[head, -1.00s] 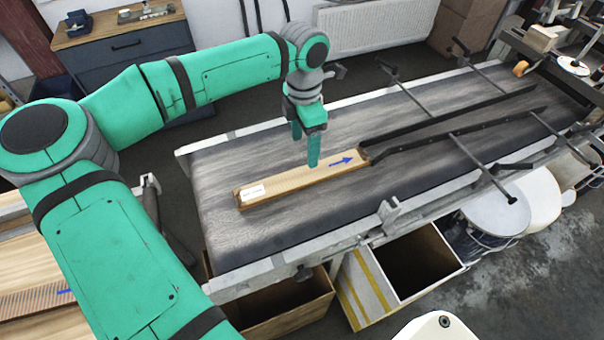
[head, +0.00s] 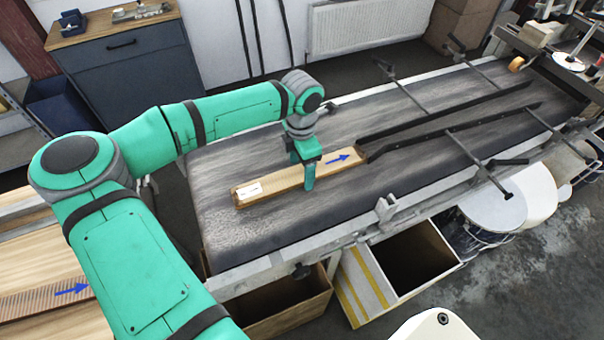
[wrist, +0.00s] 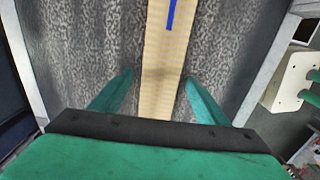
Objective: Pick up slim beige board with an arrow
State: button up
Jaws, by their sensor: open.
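The slim beige board (head: 283,186) lies flat on the dark conveyor belt, with a white label at its near left end and a blue arrow near its right end. In the wrist view the board (wrist: 164,62) runs up the middle of the picture, with part of the blue arrow at the top. My gripper (head: 303,178) is at the middle of the board, low over it. In the wrist view my gripper (wrist: 158,82) is open, with one green finger on each side of the board and a gap to each. Contact of the fingertips with the belt cannot be told.
Black guide rails (head: 450,121) run along the conveyor belt (head: 235,229) just beyond the board's right end. Clamp posts line the belt's edges. Open boxes (head: 410,262) stand below the front edge. Another board with a blue arrow (head: 45,297) lies at the lower left.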

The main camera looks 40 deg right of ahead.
jog(key=shift+f, duration=0.25)
jog(key=c, duration=1.4)
jog(key=shift+r, duration=0.15)
